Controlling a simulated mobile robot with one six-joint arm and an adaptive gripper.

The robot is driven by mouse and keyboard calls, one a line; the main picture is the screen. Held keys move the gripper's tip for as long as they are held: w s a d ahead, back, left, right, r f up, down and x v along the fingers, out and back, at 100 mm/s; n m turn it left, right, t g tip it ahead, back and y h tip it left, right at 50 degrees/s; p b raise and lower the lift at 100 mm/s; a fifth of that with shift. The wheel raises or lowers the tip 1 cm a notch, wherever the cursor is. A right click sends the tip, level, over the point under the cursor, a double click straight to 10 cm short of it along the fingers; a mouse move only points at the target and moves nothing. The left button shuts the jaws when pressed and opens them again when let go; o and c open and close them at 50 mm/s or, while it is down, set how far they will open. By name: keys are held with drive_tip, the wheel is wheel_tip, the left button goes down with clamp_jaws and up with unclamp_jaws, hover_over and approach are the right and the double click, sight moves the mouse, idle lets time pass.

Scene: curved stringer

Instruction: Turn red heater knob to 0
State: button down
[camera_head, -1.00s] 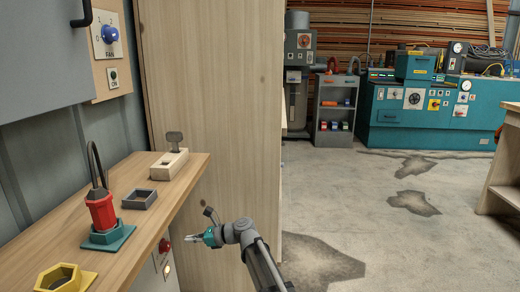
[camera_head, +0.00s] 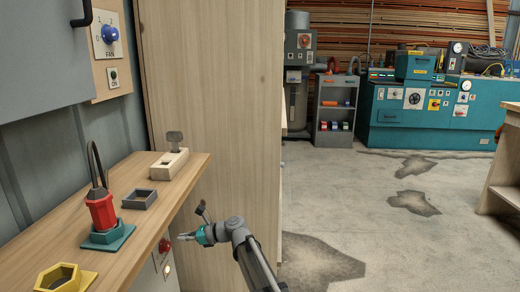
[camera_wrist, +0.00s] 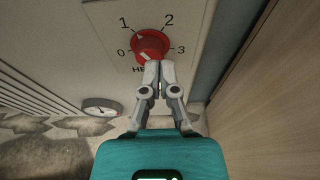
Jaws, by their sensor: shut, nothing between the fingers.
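The red heater knob (camera_wrist: 150,44) fills the upper middle of the wrist view on a pale panel marked 0, 1, 2 and 3. A pale mark shows on its lower left part, but I cannot tell for sure which number it points to. In the head view the knob (camera_head: 164,246) is small, below the workbench edge. My gripper (camera_wrist: 158,66) is shut and empty, its fingertips at the lower edge of the knob. I cannot tell whether they touch it. In the head view my gripper (camera_head: 184,238) is just right of the knob.
A wooden panel (camera_wrist: 268,90) rises close on the right. The workbench (camera_head: 150,220) above holds a red hexagonal piece (camera_head: 101,211) in a teal base. The floor to the right is clear.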

drive_tip(key=shift+r+x, duration=0.25)
drive_tip(key=shift+x, duration=0.75)
drive_tip(key=shift+r+x, duration=0.25)
drive_tip(key=shift+x, duration=0.75)
drive_tip(key=shift+s+f, duration=0.15)
drive_tip(key=shift+f, duration=0.05)
drive_tip(key=shift+s+a+r, duration=0.1)
drive_tip(key=shift+s, duration=0.45)
drive_tip(key=shift+s, duration=0.55)
idle(0.4)
drive_tip(key=shift+s+a+r, duration=0.1)
drive_tip(key=shift+s+r, duration=0.05)
drive_tip(key=shift+r, duration=0.15)
idle(0.5)
approach(161, 244)
drive_tip(key=shift+s+a+f, duration=0.25)
drive_tip(key=shift+f, duration=0.1)
idle(0.3)
